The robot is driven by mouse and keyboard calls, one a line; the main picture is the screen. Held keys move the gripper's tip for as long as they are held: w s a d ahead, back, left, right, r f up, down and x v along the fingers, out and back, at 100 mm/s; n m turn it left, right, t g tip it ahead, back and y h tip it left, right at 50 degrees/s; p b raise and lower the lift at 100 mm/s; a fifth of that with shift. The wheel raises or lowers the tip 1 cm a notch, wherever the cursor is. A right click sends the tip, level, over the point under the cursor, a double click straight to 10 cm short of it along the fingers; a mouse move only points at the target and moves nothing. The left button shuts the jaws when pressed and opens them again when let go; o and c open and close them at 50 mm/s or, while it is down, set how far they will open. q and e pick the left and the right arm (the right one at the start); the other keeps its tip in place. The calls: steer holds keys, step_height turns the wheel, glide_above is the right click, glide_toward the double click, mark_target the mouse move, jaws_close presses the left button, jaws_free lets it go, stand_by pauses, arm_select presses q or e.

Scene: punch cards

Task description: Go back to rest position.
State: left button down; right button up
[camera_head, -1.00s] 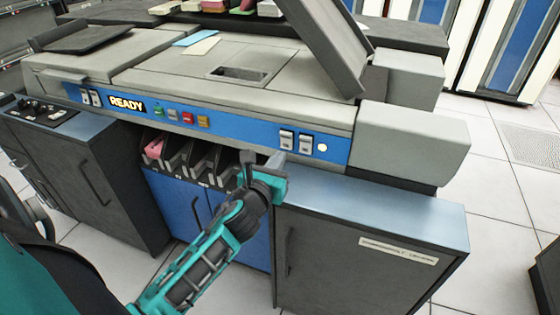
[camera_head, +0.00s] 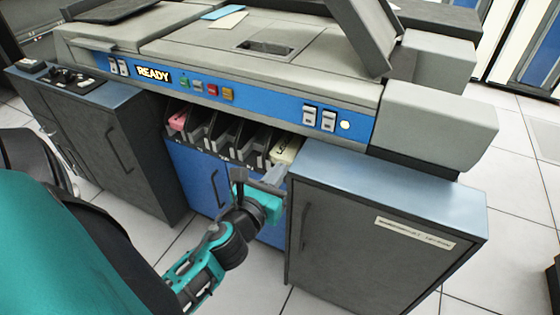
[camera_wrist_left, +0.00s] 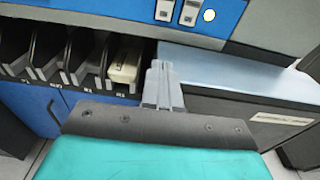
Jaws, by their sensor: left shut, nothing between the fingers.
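My left gripper (camera_head: 275,175) is shut and empty in front of the machine, near the top left corner of the right-hand cabinet. In the left wrist view its closed fingers (camera_wrist_left: 162,80) point toward the blue panel, beside the rightmost card slot. My left arm comes in from the bottom of the head view. My right gripper is in no view.
The card machine (camera_head: 200,45) has a blue panel with a lit READY sign (camera_head: 153,75). Below it are dark card slots, one with pink cards (camera_head: 178,121) and one with cream cards (camera_head: 285,150). A grey cabinet (camera_head: 370,235) stands close at right.

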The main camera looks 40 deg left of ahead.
arm_select(q)
steer(key=shift+d, duration=0.1)
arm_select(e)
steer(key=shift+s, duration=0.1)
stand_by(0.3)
